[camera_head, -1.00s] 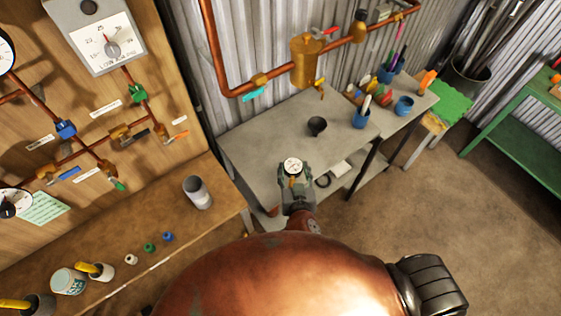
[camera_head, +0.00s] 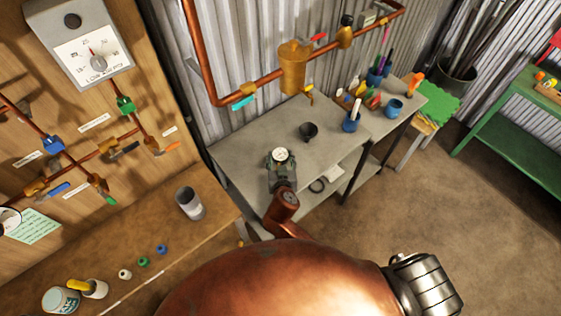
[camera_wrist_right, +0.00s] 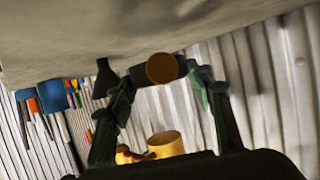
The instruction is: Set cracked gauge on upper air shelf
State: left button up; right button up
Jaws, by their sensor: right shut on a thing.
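The gauge (camera_head: 281,155) has a small round white dial facing up. My right gripper (camera_head: 280,161) is shut on it, over the front left part of the grey table (camera_head: 250,140). In the right wrist view the gripper's two fingers (camera_wrist_right: 165,80) close around the gauge, whose round brown end (camera_wrist_right: 162,68) shows. Whether the gauge touches the tabletop cannot be told. A crack in the dial is too small to make out. My left gripper is not in view. No shelf marked as the upper air shelf can be made out.
A dark cup (camera_head: 308,131) stands on the grey table right of the gripper. Blue pots (camera_head: 351,122) with tools stand farther right. A copper pipe (camera_head: 265,82) with a brass vessel (camera_head: 293,67) runs above the table. A grey cylinder (camera_head: 190,203) stands on the wooden bench.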

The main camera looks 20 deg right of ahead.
aim_at(280, 161)
jog(key=shift+w+d+f, duration=0.1)
jog(key=shift+w+f, duration=0.3)
jog(key=shift+f, duration=0.05)
notch_tip(280, 161, down, 3)
jog(key=shift+w+d+f, duration=0.1)
jog(key=shift+w, duration=0.05)
jog(key=shift+f, duration=0.1)
